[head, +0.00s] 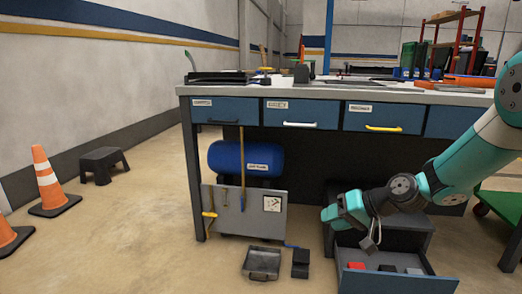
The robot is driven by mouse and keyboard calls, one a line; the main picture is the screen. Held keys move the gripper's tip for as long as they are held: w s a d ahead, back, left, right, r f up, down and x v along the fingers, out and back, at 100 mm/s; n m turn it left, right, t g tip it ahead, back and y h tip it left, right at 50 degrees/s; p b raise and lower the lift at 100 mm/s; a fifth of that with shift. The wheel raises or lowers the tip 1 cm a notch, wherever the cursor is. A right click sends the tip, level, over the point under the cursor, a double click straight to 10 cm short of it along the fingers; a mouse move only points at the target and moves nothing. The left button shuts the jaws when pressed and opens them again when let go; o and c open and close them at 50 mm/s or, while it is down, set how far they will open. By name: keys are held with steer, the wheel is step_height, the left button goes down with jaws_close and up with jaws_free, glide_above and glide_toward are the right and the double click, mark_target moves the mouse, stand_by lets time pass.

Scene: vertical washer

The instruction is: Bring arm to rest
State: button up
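My arm (465,165), teal and grey, reaches in from the right edge and bends down in front of the workbench. My gripper (371,245) is at its end, small and dark, above the back left part of an open blue drawer (400,284). The fingers are too small to tell whether they are open or shut, and I cannot make out anything held.
The open drawer holds a red item (356,266) and several dark items. A workbench (330,92) with blue drawers stands behind. A dark tray (262,263) lies on the floor. Orange cones (47,180) and a black stool (103,160) stand left, with clear floor between.

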steer(key=s+a+r+n+g+h, duration=0.25)
steer(key=s+a+r+n, duration=0.2)
steer(key=s+r, duration=0.75)
steer(key=s+d+r+n+g+h+p, duration=0.1)
steer(key=s+r+n+g+h+p, duration=0.15)
steer(key=s, duration=1.85)
step_height(320, 180, up, 37)
steer(key=p, duration=3.7)
steer(key=shift+w+d+r, duration=0.15)
steer(key=shift+w+r, duration=0.05)
steer(key=shift+w, duration=0.1)
